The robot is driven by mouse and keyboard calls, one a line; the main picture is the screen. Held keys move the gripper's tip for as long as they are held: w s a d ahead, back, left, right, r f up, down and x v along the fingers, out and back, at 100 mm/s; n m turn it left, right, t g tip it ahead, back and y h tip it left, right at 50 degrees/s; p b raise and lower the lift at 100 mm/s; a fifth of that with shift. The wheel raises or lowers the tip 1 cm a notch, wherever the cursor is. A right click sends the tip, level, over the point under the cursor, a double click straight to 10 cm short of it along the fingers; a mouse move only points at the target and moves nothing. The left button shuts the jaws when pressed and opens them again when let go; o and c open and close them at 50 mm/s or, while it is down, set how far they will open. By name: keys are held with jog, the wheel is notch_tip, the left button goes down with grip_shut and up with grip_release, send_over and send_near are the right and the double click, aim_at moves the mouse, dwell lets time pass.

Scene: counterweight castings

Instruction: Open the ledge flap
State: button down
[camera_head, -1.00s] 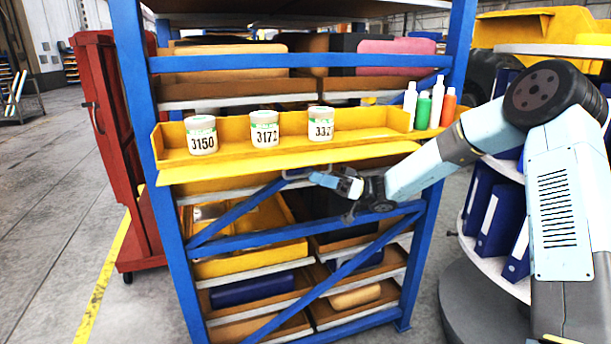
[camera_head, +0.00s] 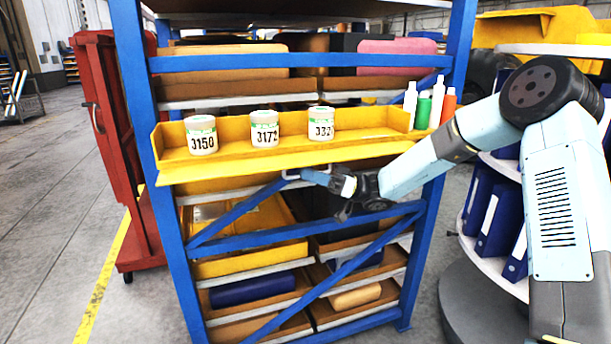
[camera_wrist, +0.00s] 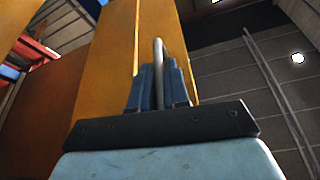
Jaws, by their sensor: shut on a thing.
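The ledge flap (camera_head: 235,170) is a long yellow panel along the front lower edge of the yellow ledge (camera_head: 240,128) on the blue rack. It sticks out below the ledge's front; its exact angle is hard to tell. A grey bar handle (camera_head: 287,174) sits at its lower edge, right of the middle. My gripper (camera_head: 305,175) reaches it from the right, shut on the handle. In the wrist view the handle (camera_wrist: 158,60) stands between my blue fingers (camera_wrist: 160,88), with the orange-yellow flap (camera_wrist: 140,40) behind it. The fingers partly hide the handle.
Several things stand on the ledge: white cans, including can 3150 (camera_head: 202,135), can 317 (camera_head: 264,128) and can 332 (camera_head: 321,123), and a green bottle (camera_head: 422,110) among others at the right end. Blue diagonal braces (camera_head: 330,237) cross below. A red cabinet (camera_head: 105,130) stands left.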

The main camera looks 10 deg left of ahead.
dwell(0.4)
jog(key=shift+s+d+r+m+t+y, duration=0.15)
jog(key=shift+r+m+t, duration=0.25)
jog(key=shift+m, duration=0.45)
jog(key=shift+s+d+r+m+t+y, duration=0.15)
jog(key=shift+m+t, duration=0.3)
jog(key=shift+m, duration=0.35)
jog(key=shift+s+r+m+t, duration=0.1)
jog(key=shift+r+m+t, duration=0.3)
jog(key=shift+m, duration=0.45)
jog(key=shift+f, duration=0.15)
jog(key=c, duration=1.2)
grip_release()
jog(key=v, duration=1.4)
jog(key=shift+a, duration=0.1)
